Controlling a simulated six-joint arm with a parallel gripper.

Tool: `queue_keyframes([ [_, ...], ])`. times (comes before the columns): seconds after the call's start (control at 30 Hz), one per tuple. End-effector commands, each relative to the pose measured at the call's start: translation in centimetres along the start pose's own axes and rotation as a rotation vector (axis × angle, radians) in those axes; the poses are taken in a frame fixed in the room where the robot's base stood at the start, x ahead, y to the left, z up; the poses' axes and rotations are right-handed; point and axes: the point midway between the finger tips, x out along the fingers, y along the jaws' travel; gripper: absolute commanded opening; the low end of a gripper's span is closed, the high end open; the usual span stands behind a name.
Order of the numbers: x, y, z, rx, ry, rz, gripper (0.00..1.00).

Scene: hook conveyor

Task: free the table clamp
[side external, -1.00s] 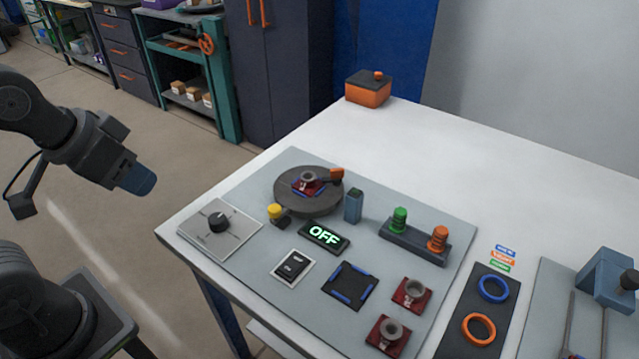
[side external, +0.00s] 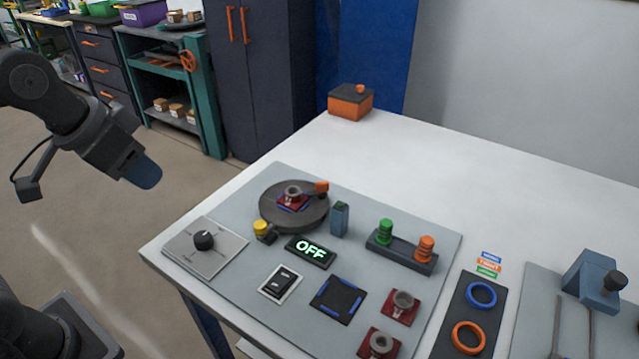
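A dark round turntable (side external: 294,214) stands on the grey panel, with a dark red block with a grey ring-shaped top (side external: 292,195) on it. An orange knob (side external: 321,187) sits at its back right rim, and a yellow knob on a dark base (side external: 262,229) sits at its front left rim. I cannot tell which of these is the table clamp, or whether it is clamped. My gripper (side external: 143,173), with a blue tip, hangs in the air left of the table, apart from everything. Its fingers cannot be told apart.
The panel holds a black dial (side external: 204,240), a lit OFF sign (side external: 310,251), a rocker switch (side external: 281,283), a blue-grey post (side external: 340,219), green (side external: 386,230) and orange (side external: 425,247) ringed posts, and two more red blocks. The back of the table is mostly clear.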

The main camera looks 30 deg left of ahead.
Motion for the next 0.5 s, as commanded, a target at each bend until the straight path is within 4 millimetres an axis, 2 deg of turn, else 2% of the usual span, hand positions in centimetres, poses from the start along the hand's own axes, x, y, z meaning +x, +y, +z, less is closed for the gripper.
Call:
queue_keyframes([
  [0.03, 0.6, 0.0, -2.1, 0.037, -0.018, 0.018, 0.38],
  [0.1, 1.5, 0.1, -4.9, 0.094, -0.032, 0.043, 0.38],
  [0.27, 4.6, 0.2, -10.9, 0.223, -0.054, 0.101, 0.38],
  [0.37, 7.4, 0.2, -14.2, 0.299, -0.063, 0.138, 0.38],
  [0.5, 12.2, 0.3, -18.3, 0.407, -0.071, 0.191, 0.38],
])
